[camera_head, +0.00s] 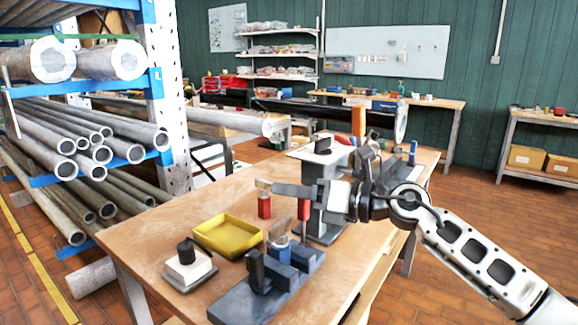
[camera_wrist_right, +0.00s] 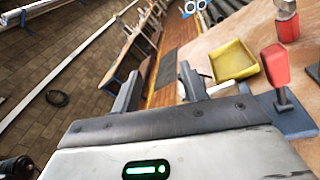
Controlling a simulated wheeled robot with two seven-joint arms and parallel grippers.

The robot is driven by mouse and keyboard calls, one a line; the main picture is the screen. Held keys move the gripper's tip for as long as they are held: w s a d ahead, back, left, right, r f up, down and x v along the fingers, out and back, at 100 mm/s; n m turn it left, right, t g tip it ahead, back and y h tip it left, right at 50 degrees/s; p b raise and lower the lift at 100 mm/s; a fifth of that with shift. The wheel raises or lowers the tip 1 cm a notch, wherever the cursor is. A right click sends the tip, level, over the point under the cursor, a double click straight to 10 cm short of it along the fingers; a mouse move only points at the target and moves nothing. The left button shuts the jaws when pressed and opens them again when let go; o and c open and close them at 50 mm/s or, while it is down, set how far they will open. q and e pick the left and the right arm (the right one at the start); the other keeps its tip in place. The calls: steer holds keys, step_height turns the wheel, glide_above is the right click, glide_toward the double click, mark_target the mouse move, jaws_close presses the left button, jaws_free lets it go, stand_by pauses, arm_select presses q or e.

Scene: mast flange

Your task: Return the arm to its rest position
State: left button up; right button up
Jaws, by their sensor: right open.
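My right arm comes in from the right of the head view and reaches over the wooden workbench (camera_head: 150,235). My right gripper (camera_head: 275,188) points left above the bench, near the red-handled tools. In the right wrist view its two fingers stand apart with nothing between them, so the gripper (camera_wrist_right: 158,84) is open and empty. Past the fingers, that view shows floor and distant benches. My left arm and gripper are in neither view.
A yellow tray (camera_head: 230,238), a white block with a black knob (camera_head: 188,262) and a dark grey fixture (camera_head: 240,300) stand on the bench. A red-handled tool (camera_head: 264,206) stands close to my gripper. A rack of pipes (camera_head: 85,150) is at the left.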

steer(key=s+d+f+m+t+h, duration=0.45)
steer(key=d+f+m+h, duration=0.3)
steer(key=m, duration=0.95)
steer(key=s+d+f+m+t+h, duration=0.5)
steer(key=f+m+h, duration=0.35)
steer(key=m, duration=0.85)
steer(key=s+d+f+m+g, duration=0.2)
steer(key=s+f+g, duration=0.3)
steer(key=s, duration=0.4)
steer(key=s+d+f+m+g, duration=0.1)
steer(key=s+f+m+g, duration=0.3)
steer(key=s, duration=0.4)
steer(key=s+d+f+m+g, duration=0.1)
steer(key=s+d+f+g, duration=0.1)
steer(key=s+f+g, duration=0.55)
steer(key=w+a+f+t+y, duration=0.3)
steer(key=w+a+t, duration=0.2)
steer(key=t, duration=0.5)
steer(key=shift+w+a+f+n+y, duration=0.2)
steer(key=shift+a+f+n+y, duration=0.1)
steer(key=shift+a, duration=0.4)
